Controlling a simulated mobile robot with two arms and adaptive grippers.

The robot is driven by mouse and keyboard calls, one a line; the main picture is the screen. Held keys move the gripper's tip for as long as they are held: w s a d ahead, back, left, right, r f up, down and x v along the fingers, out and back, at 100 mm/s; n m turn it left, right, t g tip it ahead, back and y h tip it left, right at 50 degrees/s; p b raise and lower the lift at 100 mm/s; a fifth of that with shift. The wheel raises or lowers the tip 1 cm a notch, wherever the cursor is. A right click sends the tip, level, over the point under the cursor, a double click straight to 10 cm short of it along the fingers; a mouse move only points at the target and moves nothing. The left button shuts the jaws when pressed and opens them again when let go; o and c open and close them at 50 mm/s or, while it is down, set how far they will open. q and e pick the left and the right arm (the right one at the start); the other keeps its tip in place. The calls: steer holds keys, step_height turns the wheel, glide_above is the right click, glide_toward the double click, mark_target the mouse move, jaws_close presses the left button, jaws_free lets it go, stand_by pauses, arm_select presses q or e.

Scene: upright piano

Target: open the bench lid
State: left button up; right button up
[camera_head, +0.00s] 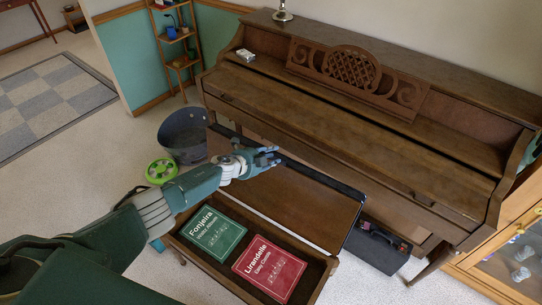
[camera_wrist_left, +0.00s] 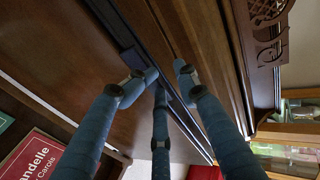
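The brown bench lid (camera_head: 295,200) is raised and tilted back toward the piano, with a dark strip along its upper edge. It also shows in the left wrist view (camera_wrist_left: 95,50). The bench (camera_head: 328,266) below is uncovered and holds a green book (camera_head: 212,234) and a red book (camera_head: 270,268). My left gripper (camera_head: 270,154) is at the lid's upper edge, on the piano side of the bench. Its fingertips (camera_wrist_left: 165,76) are apart near the dark strip, with nothing clearly held. Contact with the lid is unclear. My right gripper is out of view.
The upright piano (camera_head: 350,120) stands close behind the lid. A grey bucket (camera_head: 184,138) and a green round object (camera_head: 160,171) are left of the bench. A black case (camera_head: 378,248) lies right of it. A glass-fronted cabinet (camera_head: 515,258) is at far right.

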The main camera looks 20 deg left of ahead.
arm_select(q)
steer(key=v, duration=1.2)
stand_by(0.3)
stand_by(0.3)
